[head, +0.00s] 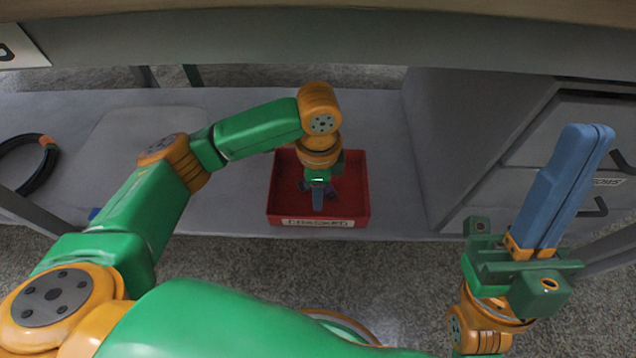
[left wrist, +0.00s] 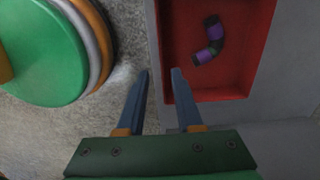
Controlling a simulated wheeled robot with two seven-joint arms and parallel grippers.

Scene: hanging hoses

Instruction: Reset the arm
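My left arm reaches forward from the left in the head view, and its gripper (head: 318,200) points down over the red tray (head: 350,205). In the left wrist view the two blue fingers of this gripper (left wrist: 160,75) stand apart with nothing between them.
The tray stands near the front edge of a grey surface (head: 385,140). A black hose loop (head: 48,170) with an orange part lies at the far left. A grey cabinet (head: 470,120) with drawer handles stands at the right. A grey beam (head: 300,42) crosses the top.

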